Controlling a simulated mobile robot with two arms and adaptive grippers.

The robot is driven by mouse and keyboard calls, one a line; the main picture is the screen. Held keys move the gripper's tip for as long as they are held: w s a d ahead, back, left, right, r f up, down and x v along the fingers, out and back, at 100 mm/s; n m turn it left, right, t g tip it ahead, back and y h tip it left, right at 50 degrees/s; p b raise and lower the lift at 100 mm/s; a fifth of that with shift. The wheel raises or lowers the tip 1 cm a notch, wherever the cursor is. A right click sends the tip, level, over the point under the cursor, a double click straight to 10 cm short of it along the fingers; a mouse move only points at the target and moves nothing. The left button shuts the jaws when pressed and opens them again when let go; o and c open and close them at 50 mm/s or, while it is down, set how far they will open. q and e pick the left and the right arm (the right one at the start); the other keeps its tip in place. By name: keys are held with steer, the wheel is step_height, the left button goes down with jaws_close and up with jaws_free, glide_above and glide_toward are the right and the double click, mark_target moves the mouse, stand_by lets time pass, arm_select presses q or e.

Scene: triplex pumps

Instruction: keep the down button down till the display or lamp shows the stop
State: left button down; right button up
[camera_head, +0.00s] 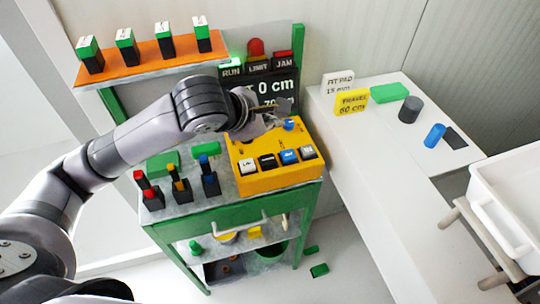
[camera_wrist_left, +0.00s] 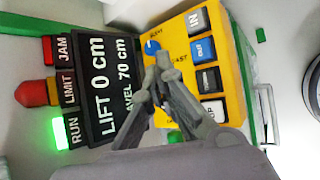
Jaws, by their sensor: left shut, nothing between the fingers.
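The yellow control box (camera_head: 262,181) has a row of several buttons. The black button (camera_head: 268,160), probably the down button, sits between a white one at left and a blue one; in the left wrist view (camera_wrist_left: 208,80) its label is too small to read. The display (camera_wrist_left: 105,85) reads LIFT 0 cm and TRAVEL 70 cm. The RUN lamp (camera_wrist_left: 60,133) glows green. The red dome by LIMIT (camera_wrist_left: 34,93) is not clearly lit. My left gripper (camera_wrist_left: 162,62) is shut and empty, its tips near the blue knob (camera_wrist_left: 152,46), apart from the buttons. Contact with the knob is unclear.
Black, coloured-top blocks (camera_head: 152,197) stand left of the box on the green cart (camera_head: 240,212). An orange shelf (camera_head: 150,62) is above. At right, a white bench (camera_head: 345,145) holds a yellow TRAVEL 60 cm sign (camera_head: 352,102), and a white bin (camera_head: 500,210) stands nearby.

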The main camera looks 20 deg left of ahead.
stand_by(0.3)
arm_select(q)
steer(key=b, duration=0.4)
glide_above(270, 161)
step_height(270, 161, down, 8)
steer(key=shift+r, duration=0.1)
steer(key=shift+f+b, duration=0.55)
steer(key=shift+b, duration=0.25)
stand_by(0.6)
steer(key=shift+f+b, duration=0.35)
steer(key=shift+b, duration=0.4)
steer(key=shift+f+b, duration=0.6)
steer(key=shift+b, duration=0.15)
stand_by(1.7)
steer(key=shift+r, duration=0.1)
stand_by(1.7)
steer(key=shift+r+p, duration=0.35)
steer(key=shift+r, duration=0.55)
